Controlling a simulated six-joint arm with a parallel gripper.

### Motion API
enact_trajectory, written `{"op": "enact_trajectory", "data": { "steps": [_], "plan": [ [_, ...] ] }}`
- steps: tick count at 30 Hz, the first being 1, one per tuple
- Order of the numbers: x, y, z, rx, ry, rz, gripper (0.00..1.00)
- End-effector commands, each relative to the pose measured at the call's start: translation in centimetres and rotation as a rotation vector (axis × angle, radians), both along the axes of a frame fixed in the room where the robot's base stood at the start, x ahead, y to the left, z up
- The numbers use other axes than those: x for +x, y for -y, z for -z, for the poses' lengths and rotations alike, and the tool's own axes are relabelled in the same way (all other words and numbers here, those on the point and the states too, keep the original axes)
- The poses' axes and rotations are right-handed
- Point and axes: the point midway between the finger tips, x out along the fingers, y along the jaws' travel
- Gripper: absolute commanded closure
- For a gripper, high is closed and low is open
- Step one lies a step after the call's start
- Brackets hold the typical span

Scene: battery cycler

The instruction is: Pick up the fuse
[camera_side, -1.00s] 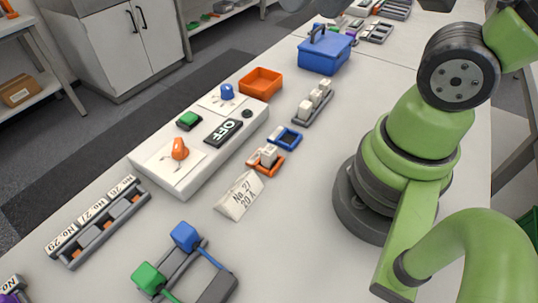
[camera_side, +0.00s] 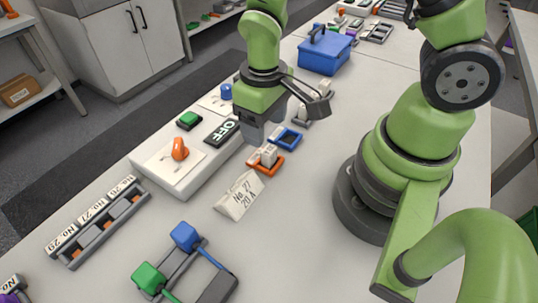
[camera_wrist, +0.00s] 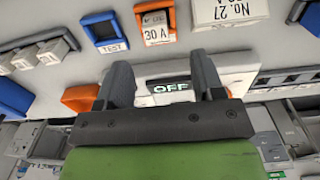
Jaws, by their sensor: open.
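A white fuse marked "30 A" (camera_wrist: 155,30) sits in an orange holder (camera_wrist: 171,14). In the side view this fuse (camera_side: 268,154) stands upright in its holder (camera_side: 274,168). Several more white fuses (camera_wrist: 45,52) stand in a grey rack at the left of the wrist view; in the side view my gripper partly hides them. My gripper (camera_side: 258,132) is open and empty, pointing down above the white panel's near edge, beside the orange holder. In the wrist view its two fingers (camera_wrist: 162,75) are apart, with the "OFF" display beyond them.
A blue holder marked "TEST" (camera_wrist: 108,38) lies close beside the orange one. A tent card "No. 27, 20 A" (camera_side: 240,195) stands in front. The white panel has a green button (camera_side: 189,120) and an orange knob (camera_side: 180,148). A blue toolbox (camera_side: 325,55) stands behind.

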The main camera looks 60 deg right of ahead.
Motion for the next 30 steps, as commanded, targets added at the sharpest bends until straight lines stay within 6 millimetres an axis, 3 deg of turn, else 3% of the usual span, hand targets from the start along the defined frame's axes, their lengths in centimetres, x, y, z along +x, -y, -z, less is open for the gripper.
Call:
{"op": "enact_trajectory", "data": {
  "steps": [3, 11, 21, 30],
  "plan": [
    [-0.1, 0.0, 1.5, -0.001, -0.005, 0.003, 0.38],
    [0.0, 0.1, 3.1, 0.000, -0.002, 0.003, 0.38],
    [0.0, 0.4, 7.1, 0.000, -0.002, 0.003, 0.38],
    [0.1, 0.4, 7.5, 0.000, 0.001, 0.003, 0.38]
  ]
}}
